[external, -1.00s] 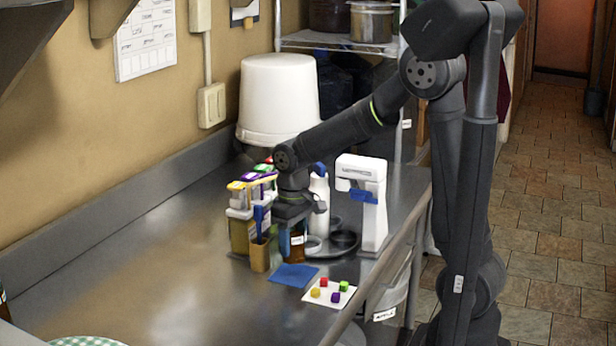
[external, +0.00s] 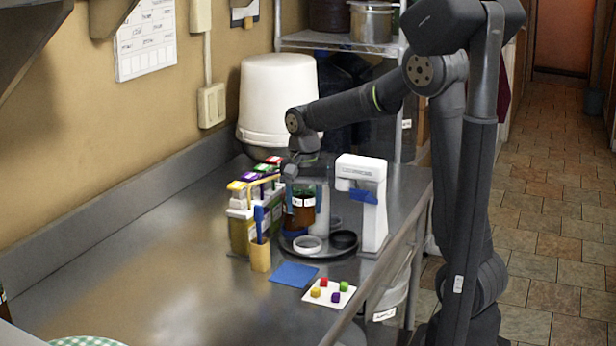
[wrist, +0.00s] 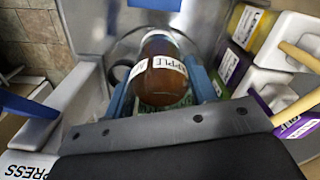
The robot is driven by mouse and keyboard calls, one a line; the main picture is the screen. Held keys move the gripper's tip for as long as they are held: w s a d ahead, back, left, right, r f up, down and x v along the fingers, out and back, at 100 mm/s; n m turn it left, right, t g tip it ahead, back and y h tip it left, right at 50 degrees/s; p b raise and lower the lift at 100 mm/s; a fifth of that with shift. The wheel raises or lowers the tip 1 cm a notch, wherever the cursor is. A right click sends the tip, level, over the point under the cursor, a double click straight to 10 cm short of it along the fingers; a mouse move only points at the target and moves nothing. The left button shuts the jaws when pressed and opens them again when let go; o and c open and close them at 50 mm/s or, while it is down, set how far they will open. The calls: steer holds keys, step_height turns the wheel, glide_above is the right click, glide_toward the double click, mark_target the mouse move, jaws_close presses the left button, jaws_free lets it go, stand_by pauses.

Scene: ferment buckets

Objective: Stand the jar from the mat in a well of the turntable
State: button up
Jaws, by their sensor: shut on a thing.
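The jar (external: 300,213) is amber-brown with a white label. In the wrist view the jar (wrist: 160,72) shows its label reading "APPLE". My gripper (external: 304,196) is shut on the jar, with a blue finger on each side of it, and holds it upright or nearly so. The jar is over the back left part of the dark round turntable (external: 294,248); I cannot tell how far its base is above it. A white ring-shaped well (external: 308,245) and a black one (external: 343,240) show at the turntable's front. The blue mat (external: 294,275) is bare.
Cartons with coloured tops (external: 240,228) stand close on the left, with a tan cup (external: 260,256) holding a blue tool before them. A white press (external: 374,205) stands on the right. A card with coloured cubes (external: 328,292) lies in front.

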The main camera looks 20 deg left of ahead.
mark_target(308, 223)
steer(key=w+m, duration=0.2)
steer(key=shift+w+f+m, duration=0.1)
steer(key=shift+f+m, duration=0.05)
steer(key=shift+m, duration=0.15)
steer(key=shift+w+f, duration=0.1)
steer(key=shift+f, duration=2.55)
steer(key=shift+f, duration=0.2)
steer(key=shift+f, duration=0.3)
